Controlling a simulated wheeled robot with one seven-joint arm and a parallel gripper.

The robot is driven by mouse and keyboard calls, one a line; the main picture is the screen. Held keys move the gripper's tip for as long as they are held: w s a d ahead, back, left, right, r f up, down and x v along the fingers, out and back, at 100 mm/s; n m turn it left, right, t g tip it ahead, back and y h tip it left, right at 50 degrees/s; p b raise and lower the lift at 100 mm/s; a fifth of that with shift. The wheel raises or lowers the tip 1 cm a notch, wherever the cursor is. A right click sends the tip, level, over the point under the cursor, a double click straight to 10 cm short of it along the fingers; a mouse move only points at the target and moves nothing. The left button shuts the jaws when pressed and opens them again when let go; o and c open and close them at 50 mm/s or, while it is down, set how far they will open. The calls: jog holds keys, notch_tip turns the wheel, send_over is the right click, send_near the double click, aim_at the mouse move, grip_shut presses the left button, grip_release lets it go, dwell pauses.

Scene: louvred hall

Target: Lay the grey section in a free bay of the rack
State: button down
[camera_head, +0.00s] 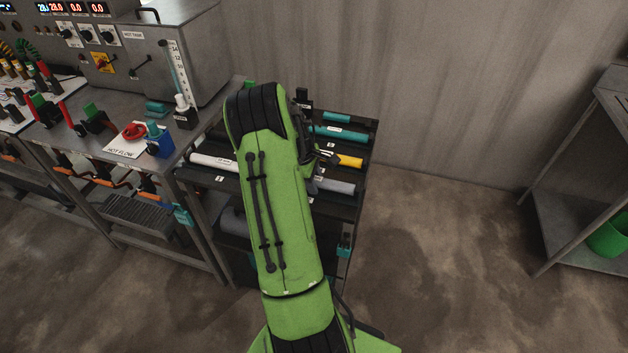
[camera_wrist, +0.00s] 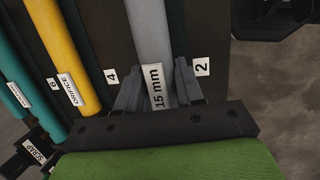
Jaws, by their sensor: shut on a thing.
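The grey section (camera_wrist: 152,38) lies between the two dark fingers of my gripper (camera_wrist: 157,78) in the wrist view, and the fingers are shut on it. It bears a white "15 mm" label. Its end also shows in the head view (camera_head: 335,186) at the near right part of the rack (camera_head: 347,207). I cannot tell whether it rests on the rack or hangs just above it. Labels "4" and "2" show on the dark rack to either side of it. My green arm hides the middle of the rack and most of my gripper in the head view.
A yellow section (camera_head: 349,161) and teal sections (camera_head: 345,133) lie further back in the rack. A white section (camera_head: 213,161) shows at its left. A bench (camera_head: 95,148) with equipment adjoins on the left. A shelf stand (camera_head: 575,225) with a green bucket (camera_head: 608,238) stands right; floor between is clear.

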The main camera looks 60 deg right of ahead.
jog(key=shift+a+f, duration=0.25)
jog(key=shift+f, duration=0.25)
jog(key=c, duration=0.6)
grip_release()
jog(key=shift+d, duration=0.1)
jog(key=p+v, duration=0.2)
jog(key=d+p+v, duration=0.1)
jog(key=v, duration=0.2)
jog(key=p+v, duration=0.2)
jog(key=shift+s+r+p, duration=0.25)
jog(key=shift+r+p, duration=0.05)
jog(key=shift+r, duration=0.05)
jog(key=shift+f, duration=0.15)
